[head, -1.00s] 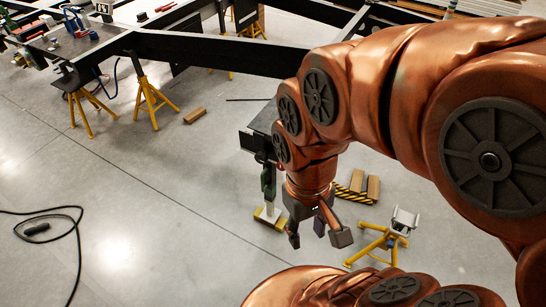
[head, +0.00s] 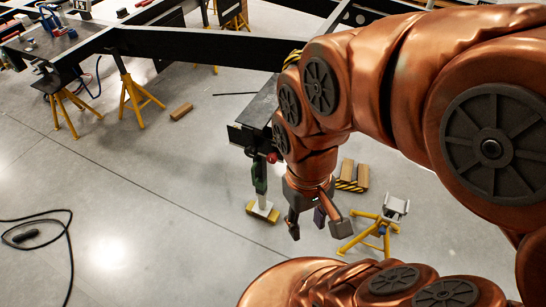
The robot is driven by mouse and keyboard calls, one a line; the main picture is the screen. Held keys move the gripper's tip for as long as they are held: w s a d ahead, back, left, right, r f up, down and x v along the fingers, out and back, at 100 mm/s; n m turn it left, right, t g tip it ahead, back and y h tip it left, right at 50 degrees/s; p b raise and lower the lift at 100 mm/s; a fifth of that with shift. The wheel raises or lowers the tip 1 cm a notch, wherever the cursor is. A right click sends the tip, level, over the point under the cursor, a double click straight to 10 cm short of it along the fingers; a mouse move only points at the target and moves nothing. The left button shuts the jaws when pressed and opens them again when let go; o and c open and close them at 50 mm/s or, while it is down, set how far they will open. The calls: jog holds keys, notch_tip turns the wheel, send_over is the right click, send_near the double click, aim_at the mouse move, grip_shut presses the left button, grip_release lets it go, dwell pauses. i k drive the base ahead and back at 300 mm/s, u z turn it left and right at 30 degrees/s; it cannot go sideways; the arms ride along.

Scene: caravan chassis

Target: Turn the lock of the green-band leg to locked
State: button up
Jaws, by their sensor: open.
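The leg with a green band (head: 260,174) stands upright under a corner of the black chassis frame. Its foot rests on a yellow-edged pale block (head: 263,211) on the floor. A small red part (head: 272,157) shows beside the top of the leg, partly behind my arm. I cannot tell whether it is the lock, nor how the lock is set. My gripper (head: 317,226) is open and empty, fingers pointing down, to the right of the leg's lower part in the picture and apart from it.
A yellow stand with a grey head (head: 379,228) is right of my gripper. Brown blocks with striped edging (head: 353,176) lie behind it. Yellow trestles (head: 134,97) carry the frame at left. A black cable (head: 45,228) lies on the left floor. The floor between is clear.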

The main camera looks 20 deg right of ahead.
aim_at(272, 158)
jog(key=k, duration=1.15)
jog(key=u, duration=1.25)
jog(key=i, duration=0.5)
